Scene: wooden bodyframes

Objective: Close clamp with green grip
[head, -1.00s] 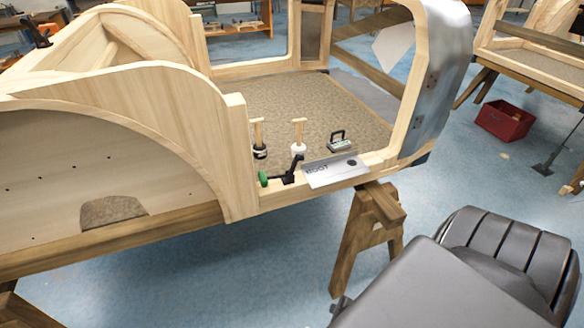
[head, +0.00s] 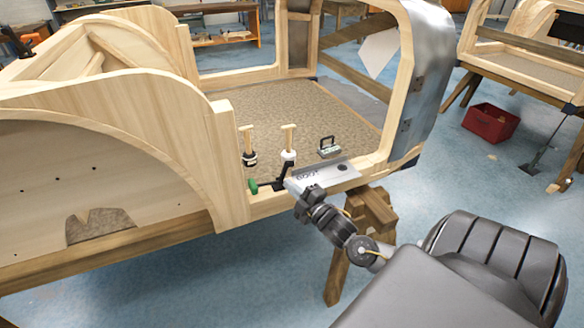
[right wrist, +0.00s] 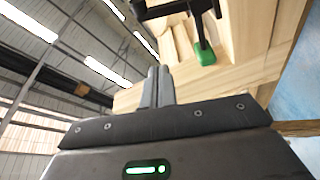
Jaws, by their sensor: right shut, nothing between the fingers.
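The clamp (head: 280,176) is black with a green grip (head: 253,187) and sits on the sill of the wooden bodyframe, at the left end of a metal plate (head: 328,175). In the right wrist view the green grip (right wrist: 206,56) hangs from a black arm near the top, against pale wood. My right gripper (head: 291,187) is at the sill just right of the green grip, over the plate's left end. In the right wrist view its two fingers (right wrist: 157,84) are together and empty, left of and below the green grip. My left gripper is not in view.
Two wood-handled tools (head: 288,145) and a small block with a black handle (head: 329,147) stand on the carpeted floor behind the sill. A trestle (head: 360,235) supports the frame. A red bin (head: 490,123) is on the blue floor at the right.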

